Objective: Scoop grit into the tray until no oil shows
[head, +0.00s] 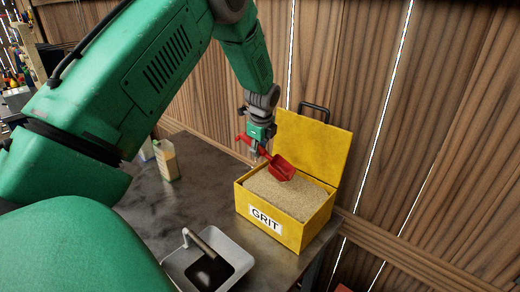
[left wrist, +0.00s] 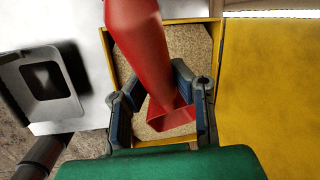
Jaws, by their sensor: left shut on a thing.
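My left gripper (head: 257,147) is shut on the red scoop (head: 283,168), which hangs tilted just above the grit (head: 285,195). The grit fills an open yellow box (head: 290,236) labelled GRIT. In the left wrist view the scoop (left wrist: 142,50) runs between the two fingers (left wrist: 163,112), with the grit (left wrist: 185,45) behind it. Whether the scoop holds grit is unclear. The pale tray (head: 240,253) stands left of and in front of the box, with dark oil (head: 205,273) showing in it. The tray also shows in the left wrist view (left wrist: 15,77). My right gripper is out of view.
The box's yellow lid (head: 315,140) stands raised at the back, near the wooden wall (head: 430,120). A pale bottle (head: 166,160) stands on the dark bench (head: 190,205) at the back left. The bench between bottle and tray is clear.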

